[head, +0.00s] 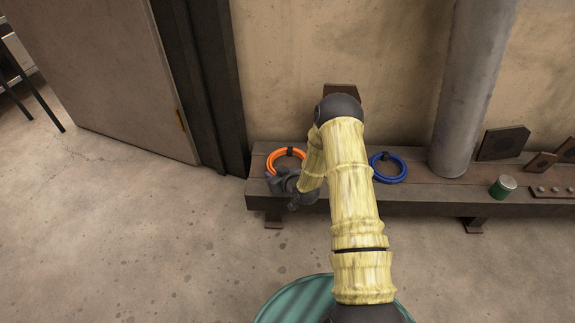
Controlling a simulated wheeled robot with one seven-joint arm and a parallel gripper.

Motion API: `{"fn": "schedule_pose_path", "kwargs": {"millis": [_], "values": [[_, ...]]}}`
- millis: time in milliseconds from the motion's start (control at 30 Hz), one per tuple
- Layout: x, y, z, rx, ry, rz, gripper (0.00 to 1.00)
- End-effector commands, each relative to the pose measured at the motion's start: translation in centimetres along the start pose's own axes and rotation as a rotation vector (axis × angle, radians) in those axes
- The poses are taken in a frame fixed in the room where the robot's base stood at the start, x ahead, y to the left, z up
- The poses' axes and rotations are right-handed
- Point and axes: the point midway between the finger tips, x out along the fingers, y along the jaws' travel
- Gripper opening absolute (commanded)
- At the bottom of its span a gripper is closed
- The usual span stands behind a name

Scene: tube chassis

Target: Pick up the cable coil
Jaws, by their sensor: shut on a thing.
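An orange cable coil (283,152) with a dark tie at its top is at the left end of a low dark bench (430,197). My gripper (276,180) is at the near edge of this coil and shut on it. The gripper and wrist cover part of the coil's near side. I cannot tell whether the coil rests on the bench or is slightly raised. A blue cable coil (402,172) with a dark tie lies on the bench to the right of my arm, apart from the gripper. My arm hides part of the bench between the coils.
A grey pipe (468,90) rises at the back of the bench. A green can (502,187) and dark plates (503,143) are at the right. A door (115,70) with a dark frame stands at the left. The floor (150,230) at the front left is clear.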

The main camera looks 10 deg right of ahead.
Motion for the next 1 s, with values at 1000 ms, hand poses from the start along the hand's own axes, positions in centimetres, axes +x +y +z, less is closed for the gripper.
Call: {"fn": "schedule_pose_path", "kwargs": {"millis": [1000], "values": [[-4.8,0.0,-8.9,0.000,0.001,0.001,0.00]]}}
